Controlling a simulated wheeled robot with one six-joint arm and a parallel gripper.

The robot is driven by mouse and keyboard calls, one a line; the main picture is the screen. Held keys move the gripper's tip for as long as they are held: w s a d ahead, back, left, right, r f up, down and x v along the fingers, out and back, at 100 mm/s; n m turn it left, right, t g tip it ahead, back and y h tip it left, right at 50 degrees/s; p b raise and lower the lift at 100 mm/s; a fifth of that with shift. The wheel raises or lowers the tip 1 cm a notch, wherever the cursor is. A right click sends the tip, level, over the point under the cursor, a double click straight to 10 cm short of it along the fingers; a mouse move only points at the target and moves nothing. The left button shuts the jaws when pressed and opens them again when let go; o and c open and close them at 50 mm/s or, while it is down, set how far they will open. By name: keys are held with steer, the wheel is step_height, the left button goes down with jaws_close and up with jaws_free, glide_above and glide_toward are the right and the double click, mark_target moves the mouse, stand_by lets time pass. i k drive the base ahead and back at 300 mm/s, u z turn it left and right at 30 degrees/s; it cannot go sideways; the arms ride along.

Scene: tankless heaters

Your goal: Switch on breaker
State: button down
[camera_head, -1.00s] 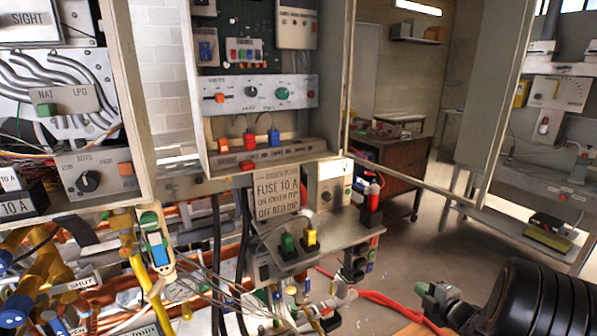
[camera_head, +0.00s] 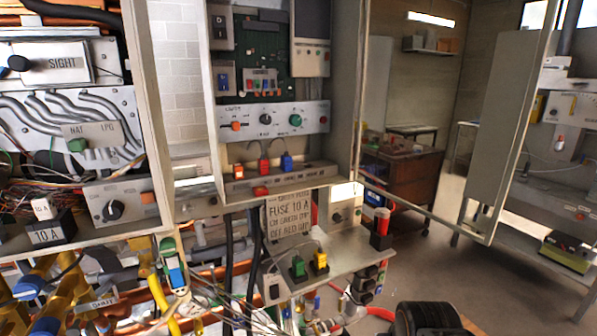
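The open cabinet (camera_head: 206,150) in the centre holds a green circuit board (camera_head: 262,62). At its left edge are a dark rocker switch (camera_head: 220,27) and a blue switch (camera_head: 224,80). Either could be the breaker; no label is legible and I cannot tell their positions. Below is a grey panel (camera_head: 285,117) with an orange switch and knobs. Under it sit red and blue plugs (camera_head: 287,162). A dark rounded part of my arm (camera_head: 430,318) shows at the bottom edge. My gripper is out of view.
A "FUSE 10 A" sign (camera_head: 289,214) hangs below the cabinet, above a shelf (camera_head: 335,262) with green and yellow plugs. The cabinet's open door (camera_head: 510,140) stands at right. A left heater box (camera_head: 150,110) and pipes crowd the left.

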mark_target(219, 22)
steer(key=k, duration=0.65)
steer(key=u, duration=0.6)
steer(key=i, duration=1.1)
steer(key=u, duration=0.25)
